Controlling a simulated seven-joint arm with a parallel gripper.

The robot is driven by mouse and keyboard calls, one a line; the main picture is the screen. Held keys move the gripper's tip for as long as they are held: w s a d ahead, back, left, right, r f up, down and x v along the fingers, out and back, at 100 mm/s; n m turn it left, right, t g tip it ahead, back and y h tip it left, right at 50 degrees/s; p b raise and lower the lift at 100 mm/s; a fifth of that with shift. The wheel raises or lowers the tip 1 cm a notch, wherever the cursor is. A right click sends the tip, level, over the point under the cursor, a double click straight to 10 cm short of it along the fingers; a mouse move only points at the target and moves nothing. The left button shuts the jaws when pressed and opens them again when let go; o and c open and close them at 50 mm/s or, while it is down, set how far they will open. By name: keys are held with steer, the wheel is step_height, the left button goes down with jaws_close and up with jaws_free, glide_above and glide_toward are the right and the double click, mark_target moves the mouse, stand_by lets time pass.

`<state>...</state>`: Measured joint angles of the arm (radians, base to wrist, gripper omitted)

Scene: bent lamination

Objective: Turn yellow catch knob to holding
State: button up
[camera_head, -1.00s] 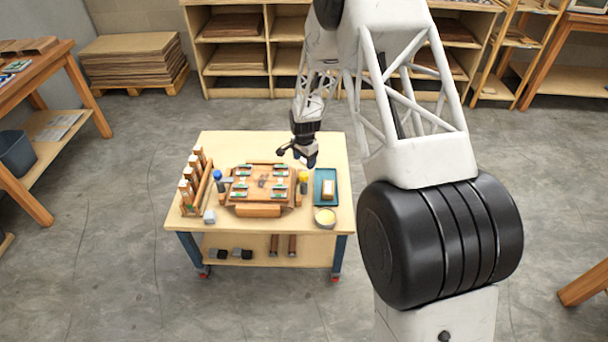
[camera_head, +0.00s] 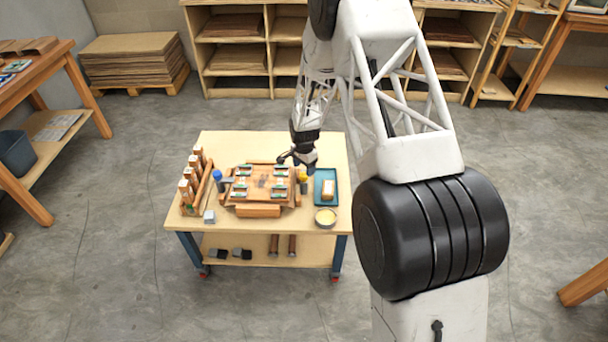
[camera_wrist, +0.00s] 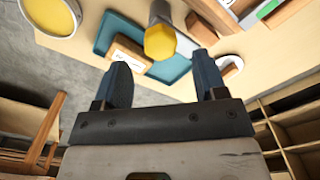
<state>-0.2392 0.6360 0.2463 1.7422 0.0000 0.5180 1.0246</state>
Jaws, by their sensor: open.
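The yellow catch knob (camera_head: 303,176) stands at the right side of the wooden form (camera_head: 262,186) on the bench. In the wrist view the yellow knob (camera_wrist: 160,42) is a faceted cap on a grey post. My gripper (camera_head: 297,162) is just above and behind the knob in the head view. In the wrist view my gripper (camera_wrist: 162,65) is open and empty, its two dark fingers apart. The knob appears between the lines of the fingers, beyond their tips; I see no contact.
A teal tray (camera_head: 318,196) with a block (camera_head: 328,189) in it lies right of the yellow knob. A bowl of yellow stuff (camera_head: 325,217) is in front of it. A wooden rack (camera_head: 195,180) stands at the bench's left. The bench's back strip is clear.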

mark_target(304, 174)
steer(key=shift+f, duration=2.2)
steer(key=shift+c, duration=0.4)
steer(key=c, duration=0.8)
steer(key=shift+c, duration=0.2)
